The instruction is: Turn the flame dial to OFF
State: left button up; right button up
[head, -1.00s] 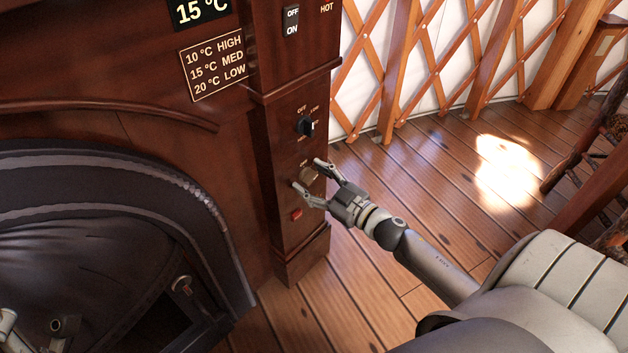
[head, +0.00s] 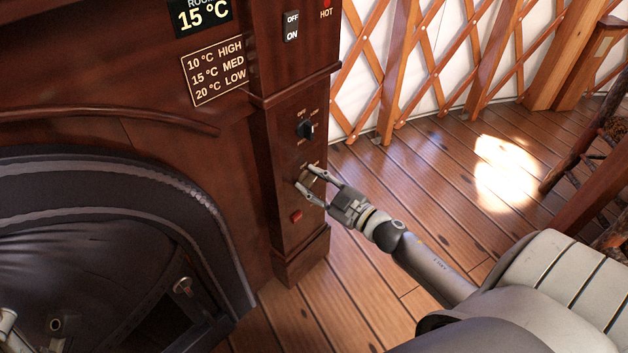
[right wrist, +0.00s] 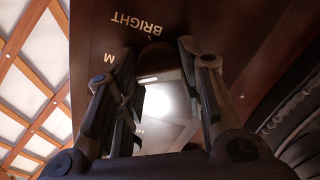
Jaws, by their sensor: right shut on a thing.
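The flame dial (head: 308,179) is the lower brownish dial on the wooden pillar. I take it for the flame dial from the word BRIGHT beside it in the right wrist view. There its dark body (right wrist: 156,58) sits between my fingertips, with BRIGHT above it, upside down, and an M at the left. Its exact setting cannot be read. My right gripper (head: 305,177) is shut on the dial, one finger on each side. A light grey piece at the lower left edge of the head view may be part of my left gripper; its jaws do not show.
A black dial (head: 305,129) is just above on the pillar, and a red button (head: 296,216) is below. An OFF/ON switch (head: 291,26) is higher up. A dark stove front (head: 120,220) stands at the left.

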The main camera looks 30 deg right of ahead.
jog(key=n+p, duration=0.1)
jog(key=n, duration=0.1)
jog(key=shift+r+n, duration=0.1)
jog(key=shift+n, duration=0.3)
jog(key=n, duration=0.2)
jog(key=shift+a+n, duration=0.1)
jog(key=shift+n, duration=3.5)
jog(key=o, duration=1)
jog(key=shift+f, duration=0.2)
